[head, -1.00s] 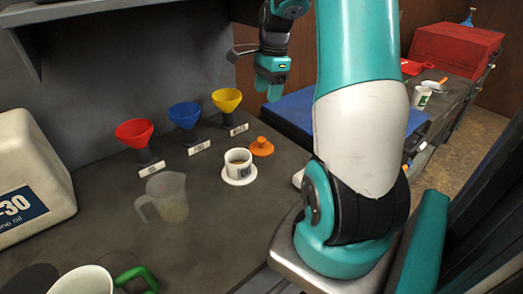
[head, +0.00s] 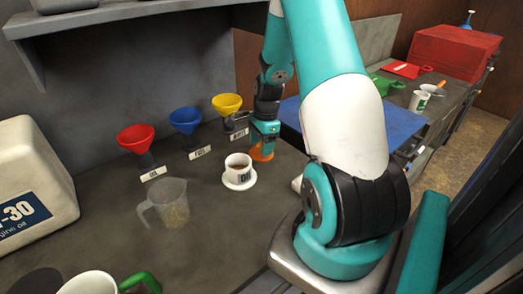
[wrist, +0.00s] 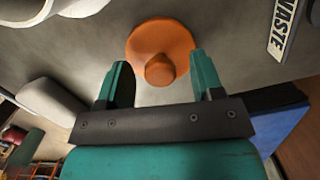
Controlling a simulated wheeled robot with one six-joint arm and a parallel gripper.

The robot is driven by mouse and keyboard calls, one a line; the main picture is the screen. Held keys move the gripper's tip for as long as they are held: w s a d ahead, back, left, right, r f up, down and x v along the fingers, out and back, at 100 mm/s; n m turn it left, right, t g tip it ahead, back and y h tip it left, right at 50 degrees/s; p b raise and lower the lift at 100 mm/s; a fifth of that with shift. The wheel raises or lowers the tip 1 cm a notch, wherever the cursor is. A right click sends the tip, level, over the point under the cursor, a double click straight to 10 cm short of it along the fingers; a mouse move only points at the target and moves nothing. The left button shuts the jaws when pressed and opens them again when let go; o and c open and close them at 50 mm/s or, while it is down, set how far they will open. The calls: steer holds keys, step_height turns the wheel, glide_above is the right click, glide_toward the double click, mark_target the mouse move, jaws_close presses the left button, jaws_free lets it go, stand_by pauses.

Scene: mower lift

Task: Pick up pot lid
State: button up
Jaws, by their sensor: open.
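The pot lid is an orange disc with a knob, lying on the grey bench; in the wrist view the lid (wrist: 162,42) shows with its knob toward me. In the head view only a little of the lid (head: 262,156) shows under my gripper (head: 264,140). In the wrist view my gripper (wrist: 160,80) is open, with its two teal fingers on either side of the knob. I cannot tell whether the fingers touch the lid. A white pot (head: 239,166) with dark contents stands on a white saucer just left of the lid.
Red (head: 136,135), blue (head: 186,118) and yellow (head: 227,102) funnels stand behind labels at the back. A clear measuring jug (head: 172,203) stands front left of the pot.

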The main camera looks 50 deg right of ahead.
steer(key=shift+f, duration=0.45)
steer(key=shift+c, duration=0.4)
steer(key=c, duration=0.9)
steer(key=shift+r, duration=0.1)
